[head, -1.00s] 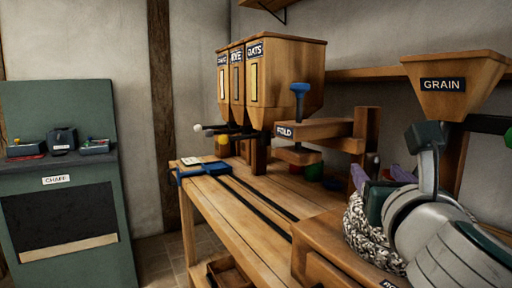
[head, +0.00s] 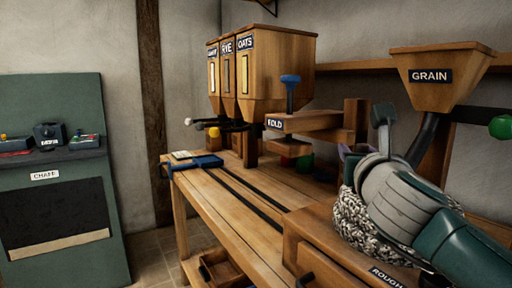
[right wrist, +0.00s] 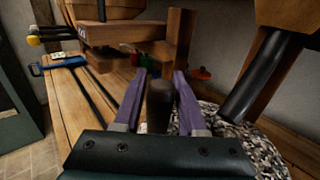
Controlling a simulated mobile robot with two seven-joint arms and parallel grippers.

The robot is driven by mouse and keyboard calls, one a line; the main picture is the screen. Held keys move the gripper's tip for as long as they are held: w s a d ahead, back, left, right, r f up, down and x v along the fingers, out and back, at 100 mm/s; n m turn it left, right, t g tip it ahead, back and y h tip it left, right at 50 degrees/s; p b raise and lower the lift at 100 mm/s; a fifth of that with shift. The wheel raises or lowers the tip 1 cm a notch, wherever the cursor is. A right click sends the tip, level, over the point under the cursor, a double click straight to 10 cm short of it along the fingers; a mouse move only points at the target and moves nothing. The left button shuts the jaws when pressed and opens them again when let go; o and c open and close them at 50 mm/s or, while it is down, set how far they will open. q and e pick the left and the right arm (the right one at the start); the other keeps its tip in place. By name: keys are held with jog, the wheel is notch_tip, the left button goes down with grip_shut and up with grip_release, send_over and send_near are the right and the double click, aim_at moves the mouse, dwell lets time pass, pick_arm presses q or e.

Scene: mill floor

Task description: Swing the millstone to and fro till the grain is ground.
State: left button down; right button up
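The millstone (head: 352,222) is a rough, speckled grey stone on a wooden stand at the right of the head view, partly hidden by my right arm. It also shows at the lower right of the right wrist view (right wrist: 262,150). My right gripper (right wrist: 160,78) has two purple fingers, which stand apart on either side of a dark upright handle (right wrist: 160,106). Narrow gaps show between the handle and the fingers. The handle's foot is hidden behind the gripper's body. A wooden hopper marked GRAIN (head: 436,92) stands above the stone. My left gripper is out of view.
A wooden bench (head: 215,200) with dark rails runs to the left. The bins (head: 262,75), one marked OATS, and a FOLD arm (head: 300,122) stand on it. A drawer marked ROUGH (head: 345,262) is under the stone. A green CHAFF cabinet (head: 52,185) is at far left.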

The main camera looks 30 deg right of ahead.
grip_shut()
dwell(1.0)
